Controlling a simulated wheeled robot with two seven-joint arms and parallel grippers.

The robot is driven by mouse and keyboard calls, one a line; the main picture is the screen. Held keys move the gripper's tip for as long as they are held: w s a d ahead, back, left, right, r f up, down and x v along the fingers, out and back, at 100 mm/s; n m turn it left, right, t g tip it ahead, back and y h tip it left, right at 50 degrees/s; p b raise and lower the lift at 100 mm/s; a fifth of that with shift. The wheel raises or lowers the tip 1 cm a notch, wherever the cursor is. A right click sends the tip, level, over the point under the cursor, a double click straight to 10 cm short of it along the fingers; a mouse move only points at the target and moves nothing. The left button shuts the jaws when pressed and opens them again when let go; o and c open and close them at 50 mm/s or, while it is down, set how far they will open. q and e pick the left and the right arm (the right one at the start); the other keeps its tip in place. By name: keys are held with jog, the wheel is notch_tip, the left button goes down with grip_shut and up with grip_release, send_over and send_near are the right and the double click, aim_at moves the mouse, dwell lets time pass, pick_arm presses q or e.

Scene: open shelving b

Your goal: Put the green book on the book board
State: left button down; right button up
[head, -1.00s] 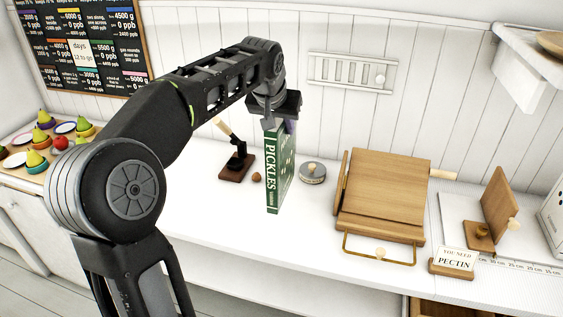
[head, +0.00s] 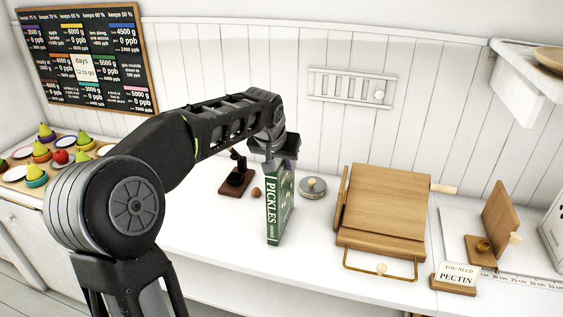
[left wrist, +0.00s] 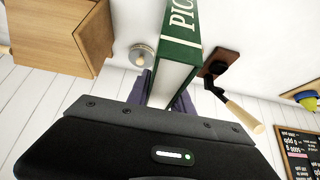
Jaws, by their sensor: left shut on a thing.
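The green book (head: 274,211), with "PICKLES" on its spine, stands upright on or just above the white counter. My left gripper (head: 281,158) is shut on its top edge from above. In the left wrist view the green book (left wrist: 184,40) runs away from between the fingers (left wrist: 168,98). The book board (head: 384,203), a tilted wooden stand with a brass wire lip at its front, stands on the counter to the right of the book. It also shows in the left wrist view (left wrist: 60,35). My right gripper is out of view.
A round grey weight with a knob (head: 313,187) sits between book and board. A dark wood-based tool (head: 236,180) and a small brown ball (head: 256,192) are left of the book. A "PECTIN" sign (head: 456,275) stands right of the board. The counter front is clear.

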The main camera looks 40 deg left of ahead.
pick_arm(q)
jog(key=c, duration=1.6)
grip_release()
jog(key=shift+f, duration=0.2)
jog(key=o, duration=0.5)
jog(key=shift+r, duration=0.1)
jog(key=shift+r, duration=0.3)
jog(key=v, duration=1.1)
jog(key=shift+s+d+r, duration=0.1)
jog(key=shift+s+r, duration=0.2)
